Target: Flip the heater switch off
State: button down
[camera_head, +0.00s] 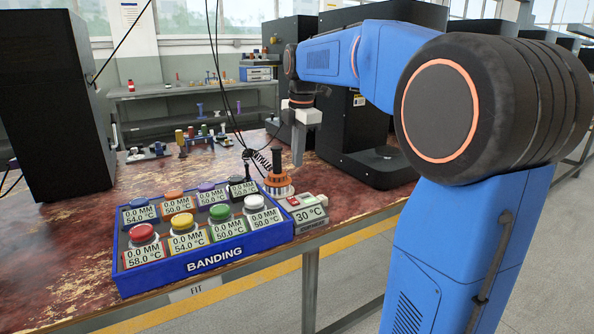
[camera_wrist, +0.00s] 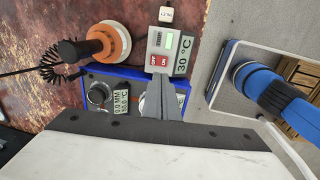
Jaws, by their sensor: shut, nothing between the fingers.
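The heater control (camera_head: 309,215) is a small grey box marked 30 °C, at the right end of the blue BANDING tray on the bench. In the wrist view the box (camera_wrist: 181,43) shows a red switch (camera_wrist: 158,60) with small lettering and a pale green window. The switch position is too small to tell. My gripper (camera_head: 298,160) points down above and behind the box in the head view, apart from it. In the wrist view its closed fingers (camera_wrist: 160,82) lie just below the switch in the picture and cover part of the tray. They hold nothing.
The blue tray (camera_head: 208,262) holds several capped units with readouts. An orange round tool (camera_head: 277,187) with a black handle and coiled cord stands behind the box. Black machines stand at left (camera_head: 50,105) and behind my arm (camera_head: 378,170). Cables hang near my gripper.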

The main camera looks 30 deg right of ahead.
aim_at(291, 198)
jog(key=shift+s+r, duration=0.1)
jog(key=shift+r, duration=0.85)
jog(key=shift+w+a+r, duration=0.1)
jog(key=shift+w+a, duration=0.05)
jog(key=shift+w, duration=0.55)
jog(key=f, duration=0.4)
jog(key=w+f, duration=0.1)
jog(key=f, duration=0.9)
jog(key=shift+w, duration=0.4)
